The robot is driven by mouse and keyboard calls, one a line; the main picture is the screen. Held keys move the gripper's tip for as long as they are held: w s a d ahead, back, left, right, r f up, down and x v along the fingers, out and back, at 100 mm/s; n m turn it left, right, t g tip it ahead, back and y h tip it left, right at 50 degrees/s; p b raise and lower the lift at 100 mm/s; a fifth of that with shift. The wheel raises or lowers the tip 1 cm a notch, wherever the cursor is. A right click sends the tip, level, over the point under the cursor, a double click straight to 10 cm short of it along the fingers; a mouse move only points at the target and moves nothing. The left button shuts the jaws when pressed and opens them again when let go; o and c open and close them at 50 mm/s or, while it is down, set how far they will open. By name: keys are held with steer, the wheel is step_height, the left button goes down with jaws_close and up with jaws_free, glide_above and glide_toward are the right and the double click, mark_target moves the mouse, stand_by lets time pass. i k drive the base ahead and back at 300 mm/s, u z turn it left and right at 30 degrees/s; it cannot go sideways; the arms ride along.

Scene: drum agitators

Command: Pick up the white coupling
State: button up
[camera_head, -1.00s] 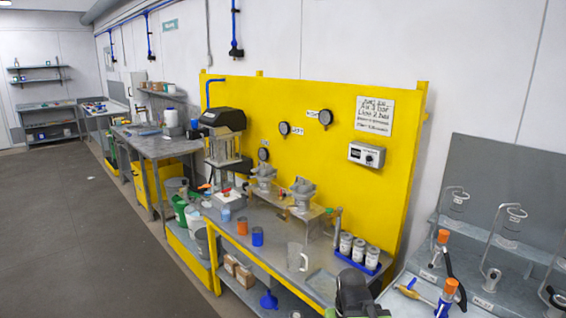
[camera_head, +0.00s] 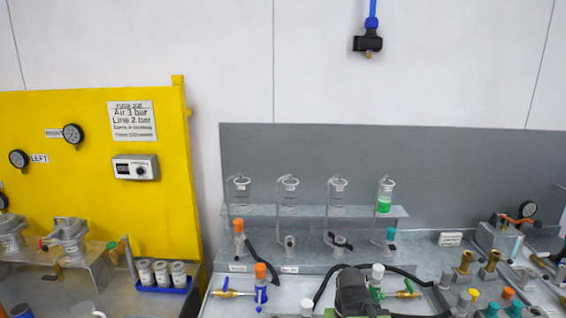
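Several small white-topped fittings stand at the front of the grey bench, and I cannot tell which is the white coupling. One white-topped fitting (camera_head: 377,273) stands upright just right of my arm. A second white fitting (camera_head: 307,306) is left of my arm at the bottom edge. A third pale one (camera_head: 463,299) stands among coloured caps at the lower right. My dark arm end (camera_head: 353,290) shows at the bottom middle, in front of the bench. Its fingers cannot be made out, and I see nothing held.
A rack shelf (camera_head: 320,211) with clear cylinders stands behind. Brass fittings (camera_head: 466,262) and coloured caps crowd the right. The yellow panel (camera_head: 90,180) stands left.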

mark_target(377, 270)
steer(key=u, duration=0.05)
steer(key=i, duration=1)
steer(key=z, duration=0.1)
